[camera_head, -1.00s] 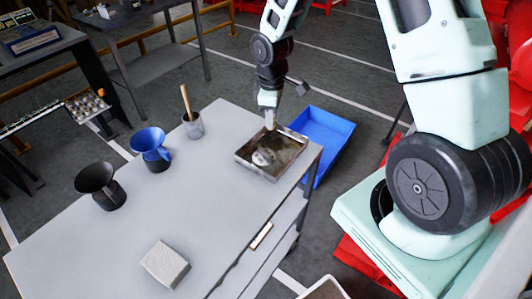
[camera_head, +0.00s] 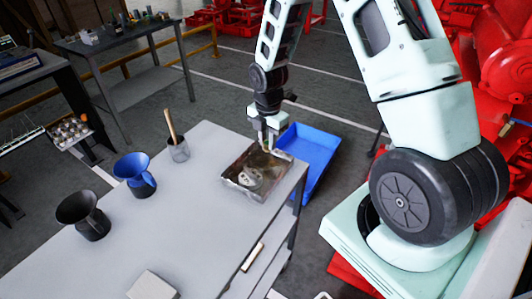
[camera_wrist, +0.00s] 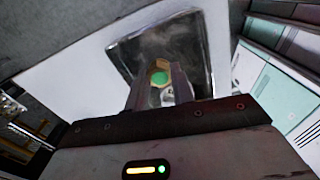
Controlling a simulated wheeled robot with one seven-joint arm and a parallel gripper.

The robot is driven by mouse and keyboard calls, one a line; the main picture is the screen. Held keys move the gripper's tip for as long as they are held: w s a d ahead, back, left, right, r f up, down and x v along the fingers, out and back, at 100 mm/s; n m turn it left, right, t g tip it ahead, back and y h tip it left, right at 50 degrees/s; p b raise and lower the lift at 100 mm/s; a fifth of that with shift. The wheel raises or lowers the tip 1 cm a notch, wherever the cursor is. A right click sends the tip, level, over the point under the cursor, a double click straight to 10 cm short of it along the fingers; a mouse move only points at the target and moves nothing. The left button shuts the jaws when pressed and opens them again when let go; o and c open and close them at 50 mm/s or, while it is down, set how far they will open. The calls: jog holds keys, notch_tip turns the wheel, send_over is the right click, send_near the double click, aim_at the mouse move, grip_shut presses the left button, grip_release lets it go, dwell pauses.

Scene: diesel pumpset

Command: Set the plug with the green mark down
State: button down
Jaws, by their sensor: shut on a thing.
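The plug with the green mark (camera_wrist: 159,77) shows in the wrist view as a round green face with a tan rim between the fingertips of my gripper (camera_wrist: 158,88). My gripper is shut on it. In the head view my gripper (camera_head: 270,147) points down above the metal tray (camera_head: 243,192) at the table's far right corner. The plug is too small to make out there. The tray, dark inside, also lies beyond the fingers in the wrist view (camera_wrist: 143,48). A pale grey object (camera_head: 248,178) lies in the tray.
The grey table (camera_head: 180,225) has clear room left of the tray. A cup with a wooden handle (camera_head: 178,151), a blue jug (camera_head: 136,175) and a black jug (camera_head: 85,215) stand along its far side. A pale block (camera_head: 152,287) lies nearer. A blue bin (camera_head: 318,150) is beyond the tray.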

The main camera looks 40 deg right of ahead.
aim_at(268, 151)
jog(key=shift+f+p, duration=0.4)
jog(key=shift+f, duration=2)
jog(key=shift+f, duration=0.1)
jog(key=c, duration=1.1)
grip_release()
jog(key=shift+c, duration=0.2)
